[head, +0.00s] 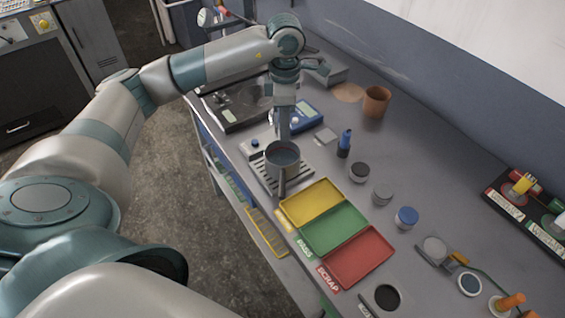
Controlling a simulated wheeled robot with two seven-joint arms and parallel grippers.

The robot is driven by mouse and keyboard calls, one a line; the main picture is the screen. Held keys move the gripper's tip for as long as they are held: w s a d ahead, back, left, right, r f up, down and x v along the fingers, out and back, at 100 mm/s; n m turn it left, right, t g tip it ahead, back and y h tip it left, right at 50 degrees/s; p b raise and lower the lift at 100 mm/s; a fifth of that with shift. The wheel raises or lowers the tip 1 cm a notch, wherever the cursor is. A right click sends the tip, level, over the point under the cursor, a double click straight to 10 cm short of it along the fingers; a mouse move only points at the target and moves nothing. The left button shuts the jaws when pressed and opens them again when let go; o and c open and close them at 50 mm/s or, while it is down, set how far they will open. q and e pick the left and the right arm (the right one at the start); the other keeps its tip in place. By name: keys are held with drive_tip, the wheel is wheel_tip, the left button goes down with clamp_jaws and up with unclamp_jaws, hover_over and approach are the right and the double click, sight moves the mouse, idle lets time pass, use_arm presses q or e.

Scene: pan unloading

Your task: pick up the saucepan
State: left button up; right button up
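The saucepan (272,168) is a small grey pan with a dark inside. It stands upright on a slotted metal grate (262,182) near the left edge of the workbench, and its handle (282,186) points toward the bottom of the picture. My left gripper (284,137) points down at the far rim of the saucepan, seen nearly edge-on. I cannot tell whether its fingers touch the rim or how far apart they are. My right gripper is not in the picture.
Yellow (311,202), green (334,228) and red (358,257) trays lie in front of the grate. A blue bottle (345,143), several small jars and a brown pot (376,101) stand to the right. A blue-edged device (304,117) sits behind the saucepan.

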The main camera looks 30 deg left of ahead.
use_arm(q)
drive_tip(key=shift+f, duration=0.15)
drive_tip(key=shift+s+f+p, duration=0.25)
drive_tip(key=shift+f+p, duration=0.6)
drive_tip(key=shift+p, duration=0.2)
wheel_tip(320, 180, down, 2)
drive_tip(key=shift+s+f+p, duration=0.1)
drive_tip(key=shift+p, duration=0.4)
drive_tip(key=shift+f, duration=0.6)
clamp_jaws()
drive_tip(key=shift+r, duration=0.1)
